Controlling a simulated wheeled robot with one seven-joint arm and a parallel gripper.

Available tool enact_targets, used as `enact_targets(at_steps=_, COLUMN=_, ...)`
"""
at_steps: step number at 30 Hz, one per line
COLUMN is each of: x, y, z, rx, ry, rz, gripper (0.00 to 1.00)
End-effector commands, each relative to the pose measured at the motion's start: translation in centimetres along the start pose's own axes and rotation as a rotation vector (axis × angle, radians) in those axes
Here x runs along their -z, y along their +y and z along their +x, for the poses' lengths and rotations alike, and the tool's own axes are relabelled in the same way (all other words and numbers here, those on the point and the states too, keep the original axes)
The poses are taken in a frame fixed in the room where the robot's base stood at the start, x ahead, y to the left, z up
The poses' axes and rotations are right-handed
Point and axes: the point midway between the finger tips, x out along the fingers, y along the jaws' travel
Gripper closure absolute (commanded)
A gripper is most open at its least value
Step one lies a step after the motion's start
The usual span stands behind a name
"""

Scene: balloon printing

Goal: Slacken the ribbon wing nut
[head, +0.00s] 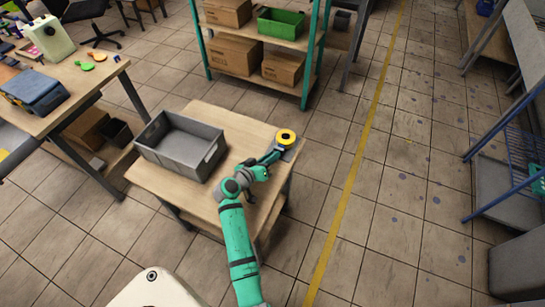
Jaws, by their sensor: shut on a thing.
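A yellow ring-shaped ribbon spool (286,136) with a dark centre sits at the right back corner of the small wooden table. It rests on a grey base (291,153). My green arm reaches over the table's right side, and my gripper (275,152) is at the near left side of the spool. The gripper is shut on the ribbon wing nut beside the spool. The wing nut itself is too small and too covered by my gripper to make out, and its turn angle cannot be told.
A grey open crate (181,145) stands on the table (160,185), left of my arm. A longer workbench (75,85) is at the left. A shelf with cardboard boxes (232,52) and a green bin (280,23) stands behind. Floor right of the table is clear.

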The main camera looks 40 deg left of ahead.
Motion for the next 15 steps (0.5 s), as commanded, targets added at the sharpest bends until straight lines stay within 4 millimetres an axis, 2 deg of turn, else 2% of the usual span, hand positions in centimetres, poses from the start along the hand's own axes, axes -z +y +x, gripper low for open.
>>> enact_targets(at_steps=9, x=0.31, y=-0.35, z=0.15, rx=-0.079, ry=0.005, rz=-0.189, gripper=1.0)
enact_targets(at_steps=15, x=0.26, y=-0.39, z=0.17, rx=-0.101, ry=0.004, rz=-0.239, gripper=1.0)
